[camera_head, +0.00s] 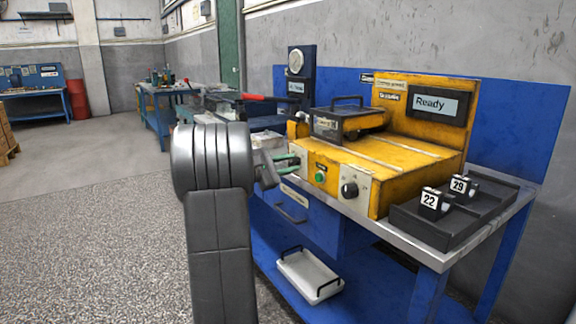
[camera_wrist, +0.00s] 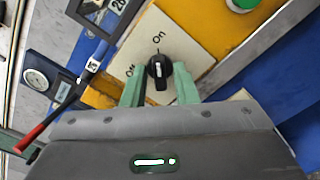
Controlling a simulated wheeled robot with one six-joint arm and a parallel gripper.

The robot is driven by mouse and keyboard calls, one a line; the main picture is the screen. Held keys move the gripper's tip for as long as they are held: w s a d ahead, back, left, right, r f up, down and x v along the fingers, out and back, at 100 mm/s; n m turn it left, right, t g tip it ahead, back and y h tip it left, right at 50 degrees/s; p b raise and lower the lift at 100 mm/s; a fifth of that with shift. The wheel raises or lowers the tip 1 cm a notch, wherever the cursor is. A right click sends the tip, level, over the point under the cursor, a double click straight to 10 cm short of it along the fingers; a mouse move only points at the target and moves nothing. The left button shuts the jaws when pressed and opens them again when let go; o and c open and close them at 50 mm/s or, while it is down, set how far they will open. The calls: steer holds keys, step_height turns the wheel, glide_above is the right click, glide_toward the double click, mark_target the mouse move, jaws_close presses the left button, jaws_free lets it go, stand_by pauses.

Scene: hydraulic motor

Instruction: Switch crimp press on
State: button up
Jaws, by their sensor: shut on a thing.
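The yellow crimp press (camera_head: 400,165) stands on the blue bench, and its display (camera_head: 437,105) reads "Ready". In the wrist view a black rotary switch (camera_wrist: 159,66) sits on a beige panel (camera_wrist: 190,44) with "On" and "Off" labels. Its white mark points up toward "On". My gripper (camera_head: 290,161) is at the left part of the press front. Its green fingers are shut on the switch, one on each side, as the wrist view (camera_wrist: 159,80) shows.
A green button (camera_head: 320,177) and a black dial (camera_head: 349,189) are on the press front to the right. A black tray (camera_head: 480,215) holds two numbered blocks. A gauge (camera_head: 296,62) and a red handle (camera_head: 258,97) are behind. Floor at left is clear.

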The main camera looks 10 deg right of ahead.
steer(key=o, duration=0.7)
steer(key=shift+c, duration=0.2)
steer(key=shift+a, duration=0.15)
steer(key=shift+s+a, duration=0.15)
steer(key=shift+a, duration=0.2)
steer(key=p+v, duration=0.3)
steer(key=v, duration=1)
steer(key=shift+d, duration=0.1)
steer(key=b+x, duration=0.3)
steer(key=x, duration=1)
steer(key=shift+d, duration=0.45)
